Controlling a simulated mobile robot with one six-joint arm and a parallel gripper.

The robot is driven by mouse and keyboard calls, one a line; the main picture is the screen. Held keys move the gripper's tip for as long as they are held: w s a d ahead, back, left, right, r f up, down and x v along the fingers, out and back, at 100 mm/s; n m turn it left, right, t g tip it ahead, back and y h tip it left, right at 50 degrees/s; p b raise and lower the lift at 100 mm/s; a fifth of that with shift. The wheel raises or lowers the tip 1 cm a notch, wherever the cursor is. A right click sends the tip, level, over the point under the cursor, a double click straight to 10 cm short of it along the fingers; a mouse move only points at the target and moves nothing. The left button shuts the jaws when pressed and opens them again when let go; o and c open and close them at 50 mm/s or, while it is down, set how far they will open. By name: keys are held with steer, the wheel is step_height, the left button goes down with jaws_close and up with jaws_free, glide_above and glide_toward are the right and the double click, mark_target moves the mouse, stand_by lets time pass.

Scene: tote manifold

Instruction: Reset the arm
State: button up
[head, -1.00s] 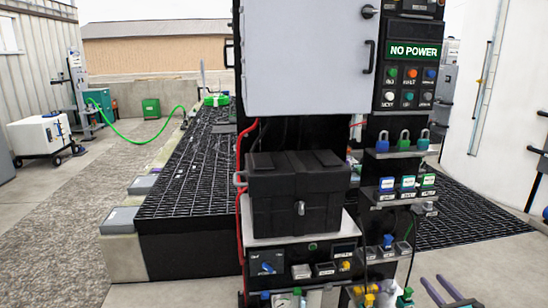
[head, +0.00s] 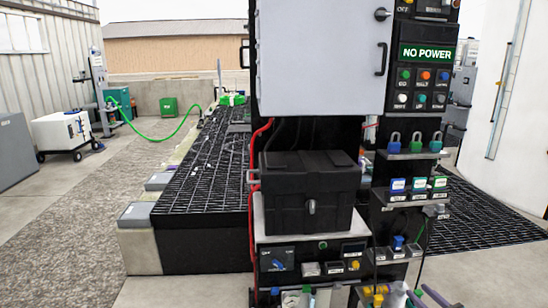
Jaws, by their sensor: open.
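The two purple fingers of my gripper (head: 425,298) show at the bottom edge of the head view, right of centre. They are apart with nothing visible between them. Most of the gripper and the arm are out of frame below. The fingers appear low in front of the equipment stand, near its bottom right corner. I cannot tell how far they are from it.
The stand carries a grey cabinet (head: 320,58), a black box (head: 310,190), a "NO POWER" display (head: 426,54) and several padlocks (head: 415,145). Dark grating (head: 205,185) lies behind. A white wheeled unit (head: 62,132) stands at left. The gravel strip (head: 75,235) is clear.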

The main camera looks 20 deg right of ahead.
steer(key=w+a+f+n+g+y+p, duration=0.1)
steer(key=w+a+f+n+g+y, duration=0.35)
steer(key=a, duration=0.85)
steer(key=w+a+f+n+g+y+p, duration=0.1)
steer(key=w+a+f+n+g+y, duration=0.15)
steer(key=a+f+n, duration=0.7)
steer(key=w+a+f+n+g+y+p, duration=0.1)
steer(key=w+a+f+g+y, duration=0.2)
steer(key=a, duration=1.2)
steer(key=s+a+f+n+g+h+p, duration=0.1)
steer(key=s+a+f+n+g, duration=0.3)
steer(key=a, duration=0.4)
steer(key=s+a+f+n+g+p, duration=0.1)
steer(key=s+a+f+n+g, duration=0.35)
steer(key=a, duration=0.45)
steer(key=s+a+f+n+g+h+p, duration=0.1)
steer(key=s+a+n+h, duration=0.1)
steer(key=s+n, duration=0.4)
steer(key=s+a+n+g+h, duration=0.2)
steer(key=s+n+h, duration=0.2)
steer(key=s+n, duration=0.3)
steer(key=shift+s+a+f+p, duration=0.15)
steer(key=shift+s+f+p, duration=0.2)
steer(key=shift+s+f, duration=0.1)
